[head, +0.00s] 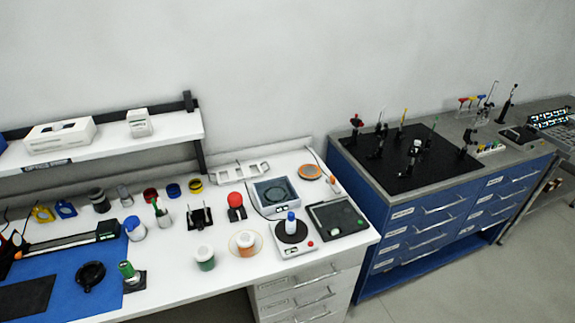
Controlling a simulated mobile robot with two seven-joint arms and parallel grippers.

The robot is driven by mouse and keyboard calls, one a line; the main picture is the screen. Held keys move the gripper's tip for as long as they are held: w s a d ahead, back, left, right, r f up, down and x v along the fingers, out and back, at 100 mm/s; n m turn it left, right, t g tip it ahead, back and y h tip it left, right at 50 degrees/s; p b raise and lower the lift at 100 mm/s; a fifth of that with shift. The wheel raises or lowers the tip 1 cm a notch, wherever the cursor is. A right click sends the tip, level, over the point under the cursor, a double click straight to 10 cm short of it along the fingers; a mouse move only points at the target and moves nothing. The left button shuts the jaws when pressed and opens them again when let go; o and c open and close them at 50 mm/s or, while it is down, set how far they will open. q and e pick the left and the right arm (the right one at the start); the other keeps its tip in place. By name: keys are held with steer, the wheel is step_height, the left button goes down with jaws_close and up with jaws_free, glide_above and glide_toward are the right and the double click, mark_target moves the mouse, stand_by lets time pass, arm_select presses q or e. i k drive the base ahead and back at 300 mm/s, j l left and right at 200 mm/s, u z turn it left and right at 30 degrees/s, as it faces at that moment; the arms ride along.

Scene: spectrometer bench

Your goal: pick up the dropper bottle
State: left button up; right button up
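A small white bottle with a blue cap (291,222) stands upright on the round dark plate of a white device (293,248) near the front right of the white bench. It may be the dropper bottle, but it is too small to be sure. Neither of my grippers is in view.
A scale-like device (275,195) stands behind the bottle and a black tray (337,219) lies to its right. A red-topped item (236,206) stands behind left. A shelf (100,148) overhangs the back left. A blue drawer cabinet (430,225) stands at right.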

mark_target(290, 226)
steer(key=i+j, duration=0.75)
steer(key=i, duration=0.3)
steer(key=i+j, duration=0.4)
steer(key=i+l+z, duration=0.05)
steer(key=i, duration=0.05)
